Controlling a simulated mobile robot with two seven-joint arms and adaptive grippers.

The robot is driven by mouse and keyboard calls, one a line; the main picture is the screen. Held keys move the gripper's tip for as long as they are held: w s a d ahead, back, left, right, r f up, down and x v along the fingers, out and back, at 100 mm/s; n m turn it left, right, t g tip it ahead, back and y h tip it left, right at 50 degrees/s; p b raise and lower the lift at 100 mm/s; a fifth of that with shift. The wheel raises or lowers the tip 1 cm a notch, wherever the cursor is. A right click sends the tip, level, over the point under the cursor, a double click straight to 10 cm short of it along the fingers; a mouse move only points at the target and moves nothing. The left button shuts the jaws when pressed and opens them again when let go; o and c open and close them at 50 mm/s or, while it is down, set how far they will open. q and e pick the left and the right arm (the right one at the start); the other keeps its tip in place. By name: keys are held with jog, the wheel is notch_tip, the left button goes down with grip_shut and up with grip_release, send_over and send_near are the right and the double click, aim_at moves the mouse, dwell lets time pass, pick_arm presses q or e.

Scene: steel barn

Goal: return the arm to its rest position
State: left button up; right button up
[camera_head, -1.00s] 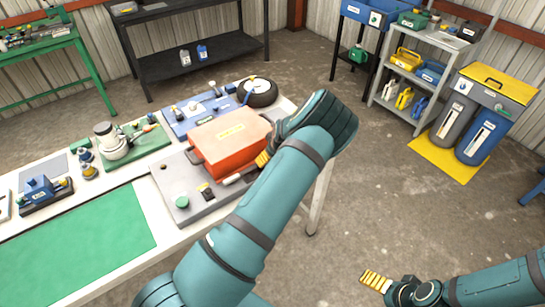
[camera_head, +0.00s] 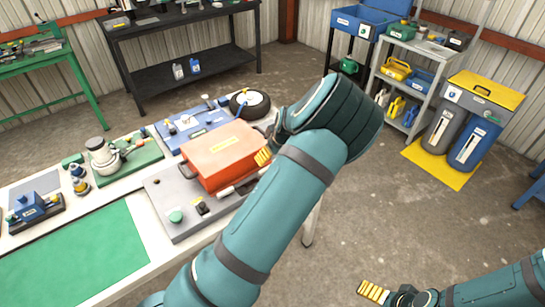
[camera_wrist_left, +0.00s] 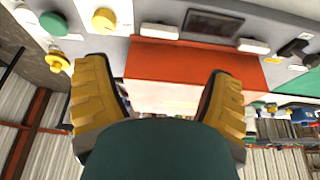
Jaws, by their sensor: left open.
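My left arm (camera_head: 285,190), teal with dark bands, reaches up from the bottom middle across the table's right end. Its gripper (camera_head: 263,157) is mostly hidden behind the wrist; one yellow fingertip shows beside the red-orange box (camera_head: 222,148). In the left wrist view the yellow fingers (camera_wrist_left: 160,88) are wide apart with nothing held between them; a red surface (camera_wrist_left: 190,62) lies beyond them. My right gripper (camera_head: 373,291) is at the bottom right over the floor, seen side-on, so its opening cannot be told.
The white table (camera_head: 150,250) carries a green mat (camera_head: 75,255), a grey board (camera_head: 185,222), a black wheel (camera_head: 250,103) and several small devices. A grey shelf (camera_head: 412,82) and blue and grey bins (camera_head: 470,140) stand at the right. Open floor (camera_head: 390,210) lies right of the table.

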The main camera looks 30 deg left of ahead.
dwell(0.4)
pick_arm(q)
jog(key=s+d+f+m+g+h+b, duration=0.1)
jog(key=s+d+f+m+b, duration=0.2)
jog(key=s+f, duration=0.5)
jog(key=s+d+f+m+h+b, duration=0.1)
jog(key=s+d+f+m+h, duration=0.1)
jog(key=s+d+f, duration=0.6)
jog(key=s+d+f+m+h+b, duration=0.1)
jog(key=s+d+m+h, duration=0.1)
jog(key=d, duration=0.4)
jog(key=s+d+f+m+t+h+b, duration=0.1)
jog(key=s+d+f+m+h, duration=0.1)
jog(key=s+d, duration=0.4)
jog(key=shift+d+m+h+b, duration=0.35)
jog(key=shift+m+h, duration=0.15)
jog(key=shift+m, duration=0.7)
jog(key=shift+a, duration=0.1)
